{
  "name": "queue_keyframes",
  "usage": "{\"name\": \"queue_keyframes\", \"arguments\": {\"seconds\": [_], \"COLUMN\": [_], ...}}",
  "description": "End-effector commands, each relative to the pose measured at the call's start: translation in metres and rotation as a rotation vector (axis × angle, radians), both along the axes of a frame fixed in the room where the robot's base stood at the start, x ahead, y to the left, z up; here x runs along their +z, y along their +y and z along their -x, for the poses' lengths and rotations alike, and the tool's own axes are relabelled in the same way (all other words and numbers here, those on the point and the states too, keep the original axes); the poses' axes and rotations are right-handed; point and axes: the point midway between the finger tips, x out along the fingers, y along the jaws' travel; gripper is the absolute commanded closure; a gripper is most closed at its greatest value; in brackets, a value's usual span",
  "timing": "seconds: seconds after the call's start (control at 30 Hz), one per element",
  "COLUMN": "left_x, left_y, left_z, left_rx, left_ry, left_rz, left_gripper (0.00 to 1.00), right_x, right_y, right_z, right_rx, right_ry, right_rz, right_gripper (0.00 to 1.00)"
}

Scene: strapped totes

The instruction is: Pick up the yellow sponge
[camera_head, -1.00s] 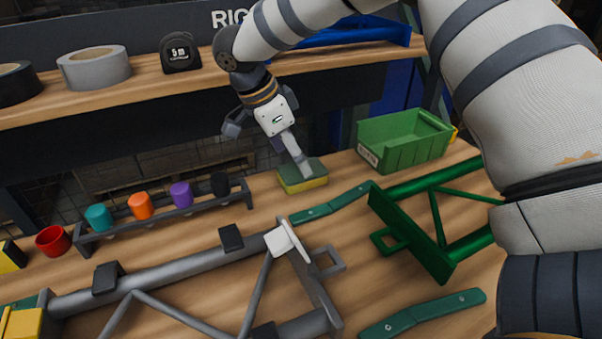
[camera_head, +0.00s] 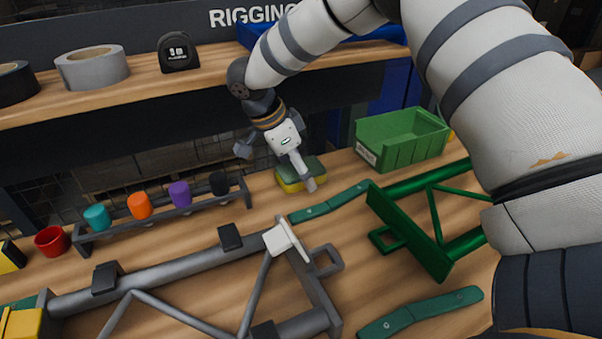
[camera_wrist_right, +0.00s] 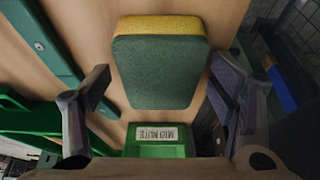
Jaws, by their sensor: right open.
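The yellow sponge (camera_head: 289,183) has a dark green top layer and lies flat on the wooden bench, left of the green bin. In the right wrist view the sponge (camera_wrist_right: 160,65) shows its green face, with yellow along its far edge. My right gripper (camera_head: 300,178) is at the sponge, pointing down, with one finger in front of its right side. In the wrist view its fingers are open, one on each side of the sponge, with gaps visible. The far finger is partly hidden in the head view. My left gripper is not in view.
The green bin (camera_head: 402,140) stands right of the sponge. A rack (camera_head: 165,222) with several coloured cups is to the left. A green strap piece (camera_head: 329,203), a grey frame (camera_head: 180,278) and a green frame (camera_head: 412,232) lie in front. A shelf (camera_head: 130,90) crosses behind.

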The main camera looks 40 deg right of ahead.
Motion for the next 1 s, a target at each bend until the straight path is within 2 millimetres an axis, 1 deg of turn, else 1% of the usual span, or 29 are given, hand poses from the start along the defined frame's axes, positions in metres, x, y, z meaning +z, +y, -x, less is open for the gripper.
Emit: {"name": "queue_keyframes", "arguments": {"seconds": [0.17,0.37,0.4,0.77,0.87,0.97,1.0], "left_x": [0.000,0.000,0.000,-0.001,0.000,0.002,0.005], "left_y": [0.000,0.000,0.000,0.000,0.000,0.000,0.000], "left_z": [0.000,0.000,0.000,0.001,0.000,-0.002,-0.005], "left_rx": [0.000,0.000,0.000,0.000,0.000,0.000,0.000], "left_ry": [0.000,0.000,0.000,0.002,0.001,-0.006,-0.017], "left_rz": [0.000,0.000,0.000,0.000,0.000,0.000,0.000], "left_gripper": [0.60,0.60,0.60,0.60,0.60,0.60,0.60], "right_x": [0.000,0.000,0.000,0.002,0.013,0.035,0.047], "right_y": [0.000,0.000,0.000,0.000,0.000,0.000,0.003], "right_z": [0.000,0.000,0.000,0.000,-0.001,-0.001,0.003], "right_rx": [0.000,0.000,0.000,0.000,-0.001,-0.001,0.002], "right_ry": [0.000,0.000,0.000,0.000,-0.003,-0.006,-0.008], "right_rz": [0.000,0.000,0.000,0.000,-0.001,-0.001,-0.003], "right_gripper": [0.22,0.55,0.56,0.56,0.56,0.56,0.56]}}
